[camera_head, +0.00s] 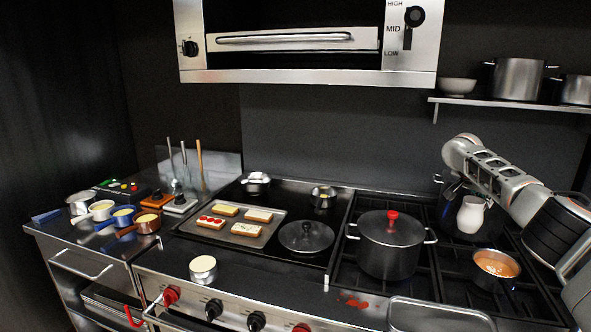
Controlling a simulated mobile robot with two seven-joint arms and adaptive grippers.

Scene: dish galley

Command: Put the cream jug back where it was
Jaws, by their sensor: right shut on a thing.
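The cream jug (470,215), white with a narrow neck, is at the right above the back of the stove. My right arm comes in from the right, and my right gripper (463,195) is shut on the jug near its top. The fingers are dark and partly hidden against the dark background. The jug looks upright, above and behind a pan of orange soup (497,264). Whether its base touches anything is not clear. My left gripper is not in view.
A lidded pot (390,245) with a red knob stands left of the jug. A griddle tray (238,228) holds several toasts, with a round black lid (306,237) beside it. A white cup (203,268) stands at the front edge. A shelf (510,103) with pots hangs above right.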

